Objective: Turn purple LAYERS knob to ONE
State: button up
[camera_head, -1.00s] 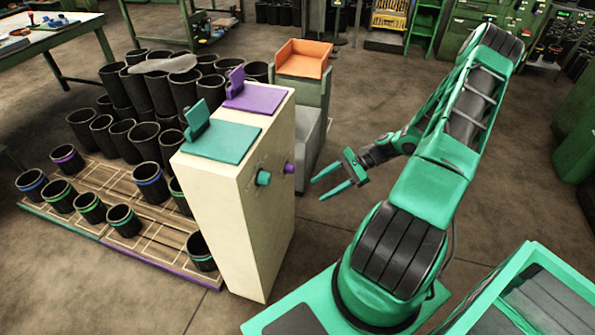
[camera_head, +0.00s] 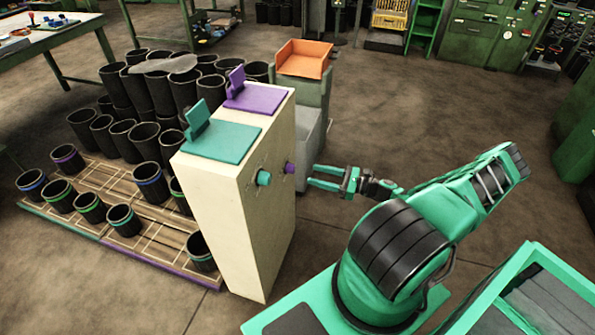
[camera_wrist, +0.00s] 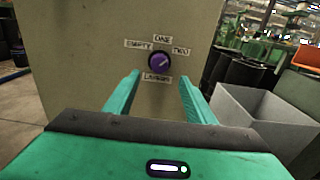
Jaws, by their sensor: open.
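The purple LAYERS knob (camera_head: 289,168) sticks out of the side of the cream cabinet (camera_head: 218,212). In the wrist view the purple knob (camera_wrist: 159,62) has labels EMPTY at left, ONE above, TWO at right and LAYERS below. A light mark on the knob appears to slant up and to the right, toward TWO. My gripper (camera_head: 325,178) is open and empty, just right of the knob and apart from it. In the wrist view its fingers (camera_wrist: 158,88) lie left and right below the knob, pointing at the panel.
A teal knob (camera_head: 263,178) sits beside the purple one on the same panel. A grey bin (camera_head: 312,150) with an orange tray (camera_head: 303,58) above stands behind the cabinet. Black sleeves (camera_head: 145,145) stand left of the cabinet.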

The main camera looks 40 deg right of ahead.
aim_at(291, 168)
jog(key=x, duration=0.8)
jog(key=shift+w+a, duration=0.2)
